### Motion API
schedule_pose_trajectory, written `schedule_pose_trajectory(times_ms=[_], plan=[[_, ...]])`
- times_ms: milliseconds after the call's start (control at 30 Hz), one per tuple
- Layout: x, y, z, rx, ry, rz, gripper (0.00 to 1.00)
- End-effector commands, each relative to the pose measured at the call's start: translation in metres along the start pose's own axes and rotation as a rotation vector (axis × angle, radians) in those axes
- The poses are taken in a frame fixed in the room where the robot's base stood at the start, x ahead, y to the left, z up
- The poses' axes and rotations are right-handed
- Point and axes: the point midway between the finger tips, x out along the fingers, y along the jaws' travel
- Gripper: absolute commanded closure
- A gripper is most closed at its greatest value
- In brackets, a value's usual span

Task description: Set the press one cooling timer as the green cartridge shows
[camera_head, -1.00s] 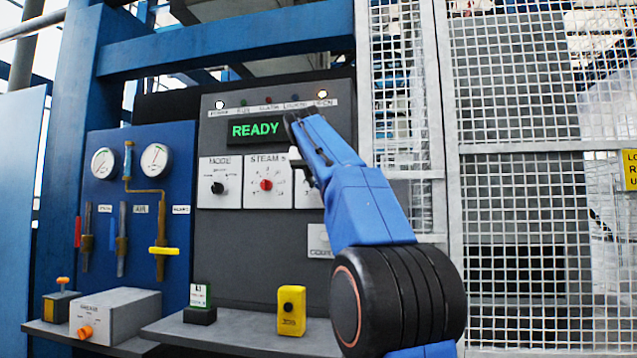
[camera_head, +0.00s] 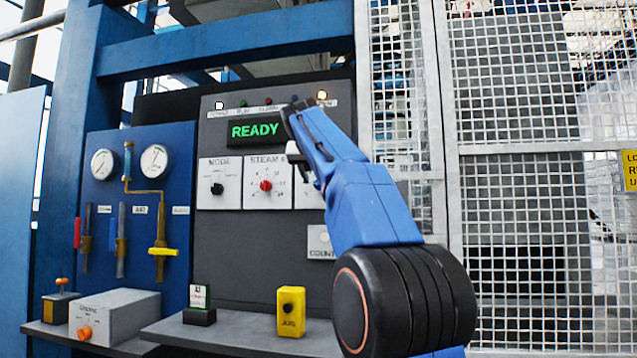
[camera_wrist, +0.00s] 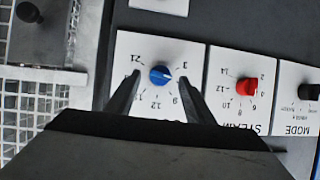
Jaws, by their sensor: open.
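The blue knob (camera_wrist: 161,75) sits on a white dial plate (camera_wrist: 140,45) left of the steam dial in the wrist view, which is upside down. Its white mark points right, between the 3 and the 9; the right finger hides the label there. My gripper (camera_wrist: 159,82) is open, with one finger on each side of the knob; contact is unclear. A green-and-white card (camera_head: 200,295), likely the green cartridge, stands in a black holder on the shelf. Its small lettering is hard to read.
The steam dial (camera_head: 266,186) with a red knob and the mode dial (camera_head: 218,188) with a black knob are close beside. The display (camera_head: 255,130) reads READY. A yellow jog box (camera_head: 291,311) stands on the shelf. Mesh fencing (camera_head: 520,200) is at right.

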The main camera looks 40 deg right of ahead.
Motion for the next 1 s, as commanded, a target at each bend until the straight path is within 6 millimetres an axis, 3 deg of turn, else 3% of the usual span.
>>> schedule_pose_trajectory(times_ms=[600, 800, 1000], plan=[[-0.12, 0.0, 0.0, 0.0, 0.002, -0.003, 0.52], [-0.141, 0.0, 0.0, 0.0, 0.001, -0.001, 0.52], [-0.146, 0.001, 0.0, 0.001, 0.0, 0.0, 0.52]])
